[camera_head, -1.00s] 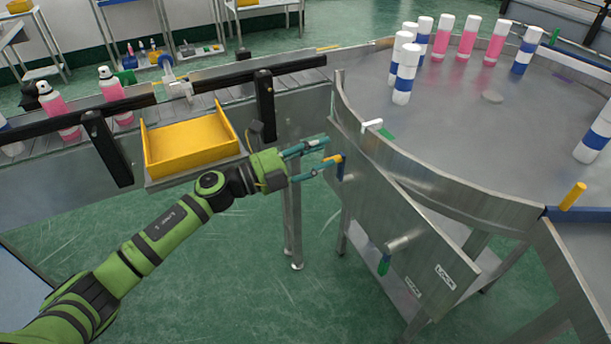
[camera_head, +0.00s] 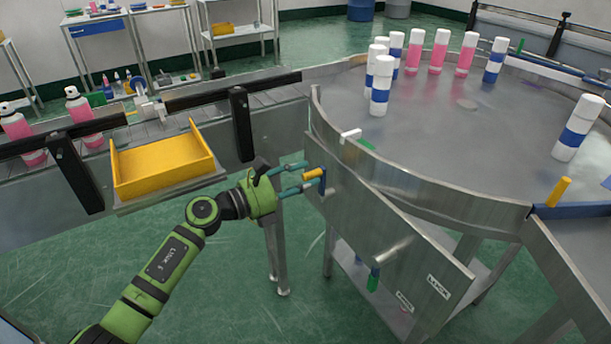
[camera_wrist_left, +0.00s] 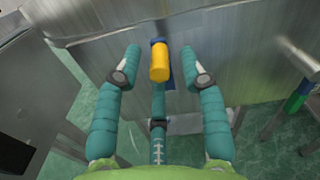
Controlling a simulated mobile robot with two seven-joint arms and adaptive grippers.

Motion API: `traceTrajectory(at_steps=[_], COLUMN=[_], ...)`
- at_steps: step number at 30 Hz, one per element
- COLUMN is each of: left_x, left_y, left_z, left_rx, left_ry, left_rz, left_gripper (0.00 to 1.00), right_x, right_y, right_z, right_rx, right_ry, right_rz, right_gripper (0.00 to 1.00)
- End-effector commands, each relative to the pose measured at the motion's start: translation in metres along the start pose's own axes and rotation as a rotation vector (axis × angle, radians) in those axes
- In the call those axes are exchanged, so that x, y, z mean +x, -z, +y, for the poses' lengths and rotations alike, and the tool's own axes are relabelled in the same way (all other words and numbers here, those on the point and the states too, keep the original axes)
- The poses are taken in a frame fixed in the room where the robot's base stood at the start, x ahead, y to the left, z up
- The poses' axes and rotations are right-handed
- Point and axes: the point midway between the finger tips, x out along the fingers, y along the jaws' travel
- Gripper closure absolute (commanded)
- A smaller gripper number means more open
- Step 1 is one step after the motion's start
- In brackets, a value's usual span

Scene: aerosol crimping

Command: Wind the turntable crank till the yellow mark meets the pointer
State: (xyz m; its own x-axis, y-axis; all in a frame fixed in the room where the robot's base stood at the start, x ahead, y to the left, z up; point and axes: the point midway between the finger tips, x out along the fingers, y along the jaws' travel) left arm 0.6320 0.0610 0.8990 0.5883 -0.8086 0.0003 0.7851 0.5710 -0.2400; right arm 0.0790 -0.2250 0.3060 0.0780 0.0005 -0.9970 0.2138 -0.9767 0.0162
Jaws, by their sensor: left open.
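The turntable (camera_head: 440,120) is a round grey metal table at the right. Its crank has a yellow handle (camera_head: 313,174) on a blue arm (camera_head: 323,181), at the left end of the front panel. My left gripper (camera_head: 308,175) is open at this handle. In the left wrist view the yellow handle (camera_wrist_left: 159,62) lies between the spread teal fingertips, with gaps on both sides. A white pointer-like piece (camera_head: 351,135) sits on the turntable rim beside a green mark (camera_head: 366,145). I cannot make out a yellow mark on the turntable. My right gripper is out of view.
Several blue-banded white and pink cans stand on the turntable. A yellow tray (camera_head: 160,165) is left of my gripper. A yellow peg (camera_head: 559,191) stands at the right.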

Motion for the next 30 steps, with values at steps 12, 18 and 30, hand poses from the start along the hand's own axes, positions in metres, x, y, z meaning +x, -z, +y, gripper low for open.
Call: traceTrajectory(at_steps=[12,18,30], left_x=[0.013,0.013,0.012], left_y=[0.001,0.001,0.002], left_z=[0.0,0.0,0.002], left_rx=[0.0,-0.001,-0.038], left_ry=[0.0,0.0,0.001], left_rz=[0.002,0.002,0.005], left_gripper=[0.59,1.0,1.0], right_x=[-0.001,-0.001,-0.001], right_y=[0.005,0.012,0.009], right_z=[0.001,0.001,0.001], right_rx=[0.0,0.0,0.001], right_ry=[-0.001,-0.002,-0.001], right_rz=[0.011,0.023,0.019], right_gripper=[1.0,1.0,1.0])
